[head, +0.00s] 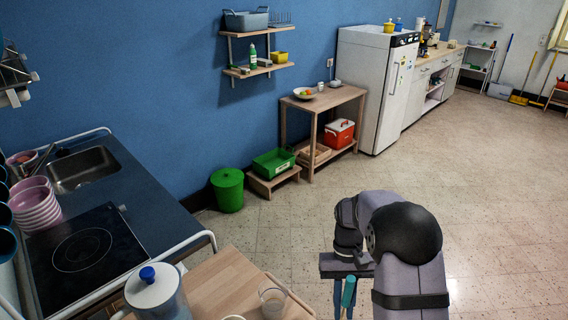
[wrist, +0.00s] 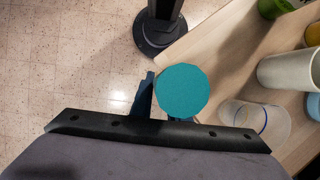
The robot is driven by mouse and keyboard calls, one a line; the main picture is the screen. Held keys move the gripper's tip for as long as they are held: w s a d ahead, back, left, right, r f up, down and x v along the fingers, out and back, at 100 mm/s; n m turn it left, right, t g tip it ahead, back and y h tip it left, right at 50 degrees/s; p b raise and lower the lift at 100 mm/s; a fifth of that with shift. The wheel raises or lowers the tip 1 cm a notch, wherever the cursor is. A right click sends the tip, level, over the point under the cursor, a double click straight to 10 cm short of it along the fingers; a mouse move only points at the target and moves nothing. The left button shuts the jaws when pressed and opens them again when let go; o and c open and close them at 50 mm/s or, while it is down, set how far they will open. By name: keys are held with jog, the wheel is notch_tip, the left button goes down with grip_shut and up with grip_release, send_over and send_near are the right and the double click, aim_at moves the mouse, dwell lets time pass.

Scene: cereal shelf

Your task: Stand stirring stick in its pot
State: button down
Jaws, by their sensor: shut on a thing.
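My gripper (head: 344,299) points down and is shut on a teal stick (head: 349,290), which I take for the stirring stick. In the wrist view the stick shows end-on as a teal disc (wrist: 182,92) beside a dark blue finger; its lower part is hidden. In the head view the gripper is to the right of the small wooden table (head: 222,283), apart from it. A white, pot-like container (wrist: 288,69) is on that table in the wrist view. I cannot tell for sure whether it is the stick's pot.
A clear glass (head: 272,301) is near the table's right edge. A jug with a blue-knobbed lid (head: 153,287) stands at left. A green container (wrist: 274,7) and a yellow one (wrist: 313,36) are behind the white one. Open floor (head: 490,220) lies right.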

jog(key=d, duration=0.7)
jog(key=w+a+r+m+t+y+p, duration=0.1)
jog(key=w+a+r+m+y, duration=0.15)
jog(key=a+r+m, duration=0.6)
jog(key=w+a+r+m+t+y+p, duration=0.1)
jog(key=w+a+r, duration=0.3)
jog(key=a, duration=0.9)
jog(key=shift+m+y, duration=0.25)
jog(key=shift+m, duration=0.6)
jog(key=shift+w+d+f+p+x, duration=0.15)
jog(key=shift+p+x, duration=0.25)
jog(key=shift+x, duration=1.5)
jog(key=shift+w+d+f+p+x, duration=0.1)
jog(key=shift+d+p+x, duration=0.2)
jog(key=shift+x, duration=1.65)
jog(key=shift+d+p+x, duration=0.1)
jog(key=shift+p+x, duration=0.35)
jog(key=shift+x, duration=1.45)
jog(key=shift+f, duration=0.15)
jog(key=c, duration=2.1)
grip_release()
jog(key=shift+o, duration=0.6)
